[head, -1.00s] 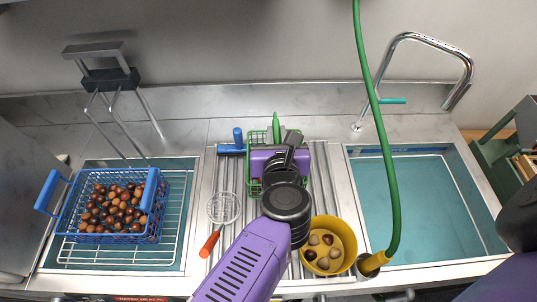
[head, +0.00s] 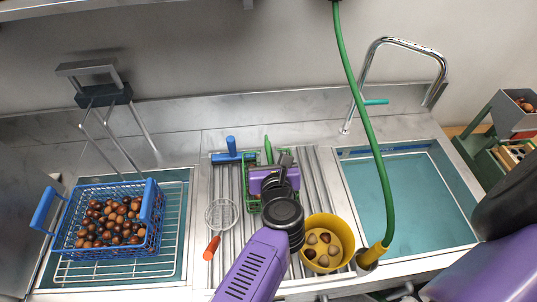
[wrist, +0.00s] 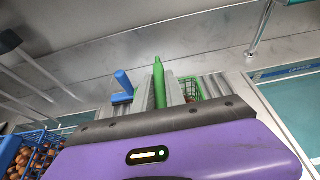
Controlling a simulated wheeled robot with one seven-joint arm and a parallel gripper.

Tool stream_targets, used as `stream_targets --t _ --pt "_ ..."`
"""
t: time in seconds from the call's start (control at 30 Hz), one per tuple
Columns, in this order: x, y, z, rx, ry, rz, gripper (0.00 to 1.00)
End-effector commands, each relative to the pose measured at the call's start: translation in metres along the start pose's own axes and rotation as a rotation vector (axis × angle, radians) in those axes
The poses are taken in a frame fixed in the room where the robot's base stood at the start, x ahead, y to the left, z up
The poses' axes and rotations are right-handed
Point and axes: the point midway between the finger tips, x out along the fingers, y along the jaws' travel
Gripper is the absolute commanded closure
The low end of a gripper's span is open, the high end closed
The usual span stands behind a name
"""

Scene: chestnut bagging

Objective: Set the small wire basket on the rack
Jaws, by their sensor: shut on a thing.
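The small green wire basket (head: 251,162) is at the middle of the counter, over the ribbed drainboard, mostly hidden under my gripper. Its green handle sticks up at the back and shows beyond my gripper in the wrist view (wrist: 159,84). I cannot tell whether the basket's underside touches the drainboard. A white wire rack (head: 105,271) lies across the left basin, with a larger blue wire basket (head: 150,222) full of chestnuts on it.
A yellow bowl (head: 345,226) with several chestnuts stands right of my arm. A skimmer with a red handle (head: 211,248) and a blue-handled tool (head: 232,152) lie on the ribbed drainboard (head: 318,185). A green hose (head: 368,130) hangs before the open right basin (head: 410,200).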

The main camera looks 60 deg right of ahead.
Motion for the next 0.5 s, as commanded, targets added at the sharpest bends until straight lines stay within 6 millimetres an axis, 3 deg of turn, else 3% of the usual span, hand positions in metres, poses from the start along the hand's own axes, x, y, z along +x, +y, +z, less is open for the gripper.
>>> stream_targets --t 0.03,0.07,0.17,0.5 --pt "0.0005 -0.0001 -0.0004 0.0 -0.002 0.0 1.0" --pt "0.0006 0.0001 -0.0017 -0.001 0.0 0.0 0.83" --pt "0.0005 0.0 -0.0015 0.0 0.0 0.0 0.63" --pt "0.0 0.0 -0.0004 0.0 0.0 0.0 0.63"
